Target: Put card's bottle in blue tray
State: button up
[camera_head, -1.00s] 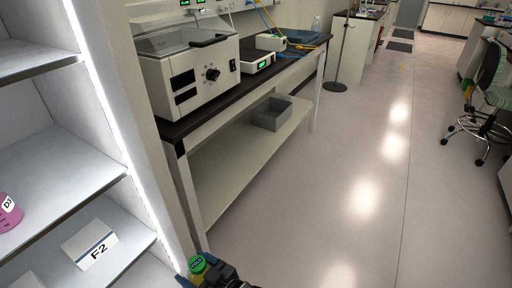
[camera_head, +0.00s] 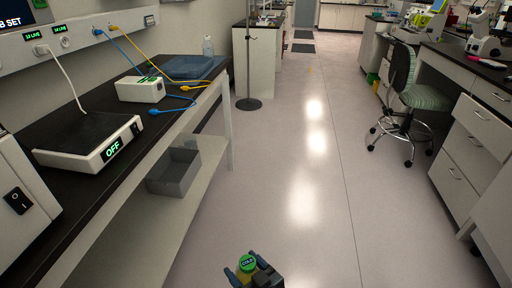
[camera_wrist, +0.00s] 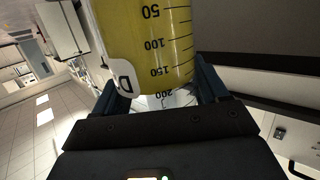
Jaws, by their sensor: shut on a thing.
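My gripper (camera_head: 257,277) is at the bottom of the head view, over the open floor. It is shut on a bottle with a green cap (camera_head: 246,262). In the wrist view the bottle (camera_wrist: 145,40) has yellow contents, black volume marks and a white label, mostly turned away, showing a "D". The fingers stand on both sides of it. A blue tray (camera_head: 190,67) lies on the dark bench top at the left, towards its far end, well away from my gripper. No card shows in the head view now.
The bench (camera_head: 100,185) runs along the left, with a white device reading "OFF" (camera_head: 95,145), a smaller white box (camera_head: 141,89) and cables. A grey bin (camera_head: 174,172) sits on its lower shelf. A stand (camera_head: 248,102) and a chair (camera_head: 405,95) are farther off. The middle floor is clear.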

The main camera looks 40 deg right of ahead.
aim_at(196, 69)
jog(key=i+l+z, duration=0.15)
jog(key=i+l, duration=0.15)
jog(key=i, duration=0.25)
jog(key=i+l+z, duration=0.15)
jog(key=i, duration=0.4)
jog(key=i+l+z, duration=0.15)
jog(key=i+l, duration=0.15)
jog(key=i, duration=0.25)
